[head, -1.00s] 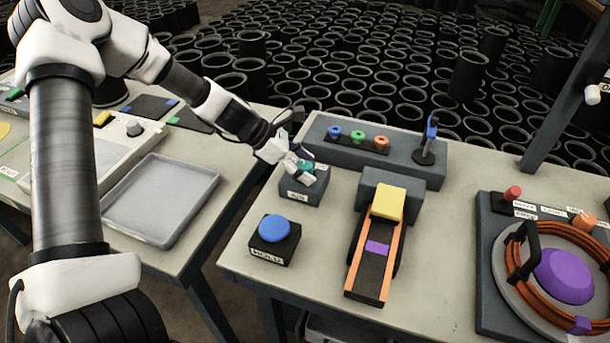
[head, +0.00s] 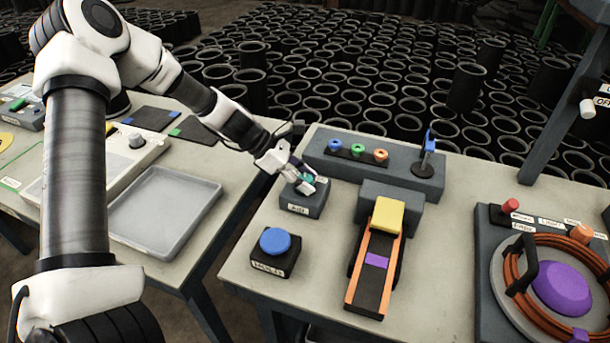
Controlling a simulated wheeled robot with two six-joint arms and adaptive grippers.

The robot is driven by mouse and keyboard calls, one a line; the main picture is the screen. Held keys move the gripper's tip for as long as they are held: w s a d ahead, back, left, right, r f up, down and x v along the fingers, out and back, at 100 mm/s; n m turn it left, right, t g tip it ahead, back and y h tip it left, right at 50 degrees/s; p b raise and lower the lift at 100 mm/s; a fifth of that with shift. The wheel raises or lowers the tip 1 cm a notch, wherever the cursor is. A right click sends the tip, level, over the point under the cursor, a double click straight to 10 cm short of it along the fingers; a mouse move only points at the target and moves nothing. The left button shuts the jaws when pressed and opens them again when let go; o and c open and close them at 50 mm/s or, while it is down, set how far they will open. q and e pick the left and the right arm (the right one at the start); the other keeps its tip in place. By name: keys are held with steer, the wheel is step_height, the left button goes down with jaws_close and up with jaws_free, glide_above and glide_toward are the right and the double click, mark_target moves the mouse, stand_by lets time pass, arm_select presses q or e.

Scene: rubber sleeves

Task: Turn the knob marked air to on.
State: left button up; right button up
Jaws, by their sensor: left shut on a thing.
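The air knob (head: 306,178) is a small teal-green knob on top of a dark grey box (head: 301,205) with a white label on its front that reads AIR. The box stands near the left edge of the right-hand table. My left gripper (head: 305,184) reaches it from the upper left, and its white fingers are shut on the knob. The fingers hide much of the knob, and I cannot read which way it points. My right gripper is not in the view.
A blue button on a black box (head: 273,255) stands in front. A small conveyor with orange rails (head: 375,265) and a grey block with coloured rings (head: 372,172) are to the right. A grey tray (head: 165,212) lies on the left table.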

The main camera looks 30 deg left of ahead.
arm_select(q)
steer(key=shift+r+m+g+p, duration=0.1)
steer(key=shift+m+g+p, duration=0.4)
steer(key=shift+m, duration=0.2)
steer(key=m+g+h, duration=0.1)
steer(key=m+g, duration=0.1)
steer(key=shift+m+p, duration=0.35)
steer(key=shift+m, duration=0.05)
steer(key=m+g, duration=0.2)
steer(key=shift+m, duration=0.3)
steer(key=shift+m+g+y, duration=0.4)
steer(key=shift+m+g, duration=1)
steer(key=shift+m, duration=0.3)
steer(key=o, duration=1.1)
steer(key=shift+o, duration=0.2)
